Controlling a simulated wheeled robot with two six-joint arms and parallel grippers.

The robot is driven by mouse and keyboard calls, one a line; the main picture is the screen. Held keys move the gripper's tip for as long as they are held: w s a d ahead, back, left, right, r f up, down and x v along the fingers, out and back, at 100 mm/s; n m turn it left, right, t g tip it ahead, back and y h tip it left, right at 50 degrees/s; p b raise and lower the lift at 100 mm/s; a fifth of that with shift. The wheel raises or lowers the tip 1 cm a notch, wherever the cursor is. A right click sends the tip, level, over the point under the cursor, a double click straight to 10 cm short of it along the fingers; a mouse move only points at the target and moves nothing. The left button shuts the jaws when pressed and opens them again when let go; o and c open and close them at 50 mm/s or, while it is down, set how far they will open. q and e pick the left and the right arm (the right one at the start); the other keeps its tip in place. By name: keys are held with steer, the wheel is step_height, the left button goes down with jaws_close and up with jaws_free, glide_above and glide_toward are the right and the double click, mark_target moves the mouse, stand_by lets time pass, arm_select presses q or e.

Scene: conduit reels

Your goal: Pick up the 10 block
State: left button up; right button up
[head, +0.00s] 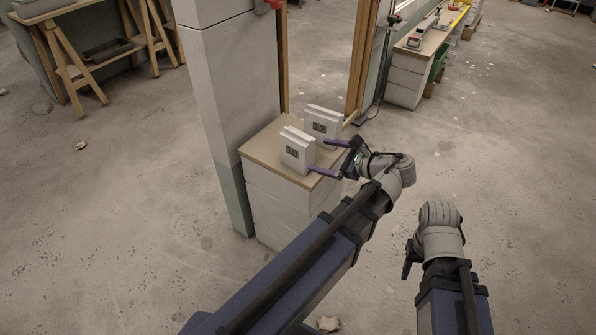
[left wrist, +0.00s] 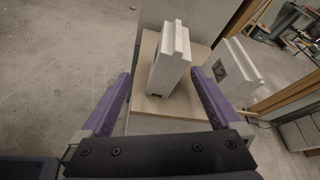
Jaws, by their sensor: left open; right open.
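Two pale blocks stand upright on a small wood-topped stand. The nearer block (head: 297,150) is at the front left of the top; the other block (head: 322,124) is behind it to the right. My left gripper (head: 318,156) is open beside the nearer block. In the left wrist view, that block (left wrist: 171,58) stands ahead between the open purple fingers (left wrist: 160,76), and the other block (left wrist: 236,72) is right of the right finger. My right gripper (head: 407,270) is open and empty, lower right, partly hidden.
The stand (head: 262,150) abuts a grey pillar (head: 228,90) on its left. Wooden posts (head: 361,60) rise behind it. A workbench (head: 425,42) stands at the back right and wooden trestles (head: 75,65) at the back left. The concrete floor around is mostly clear.

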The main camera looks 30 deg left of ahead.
mark_target(311, 149)
arm_select(q)
steer(key=w+a+f+m+y+b, duration=0.1)
steer(key=m+y+b, duration=0.1)
steer(key=b, duration=0.2)
steer(key=w+a+f+m+y+b, duration=0.1)
steer(key=a+f+b, duration=0.1)
steer(key=b, duration=0.1)
steer(key=shift+w+m+y+b, duration=0.25)
steer(key=shift+m+y+b, duration=0.1)
steer(key=shift+m+y, duration=0.05)
steer(key=shift+r+y+b, duration=0.1)
steer(key=shift+y+b, duration=0.2)
steer(key=shift+b, duration=0.05)
steer(key=shift+a+r, duration=0.1)
arm_select(e)
step_height(311, 149, down, 11)
arm_select(q)
steer(key=shift+w+a, duration=0.1)
steer(key=shift+a, duration=0.1)
steer(key=shift+w+a, duration=0.2)
steer(key=shift+a, duration=1)
steer(key=shift+w+a, duration=0.25)
steer(key=shift+a, duration=1)
steer(key=shift+w+a, duration=0.2)
steer(key=shift+a, duration=1)
jaws_close()
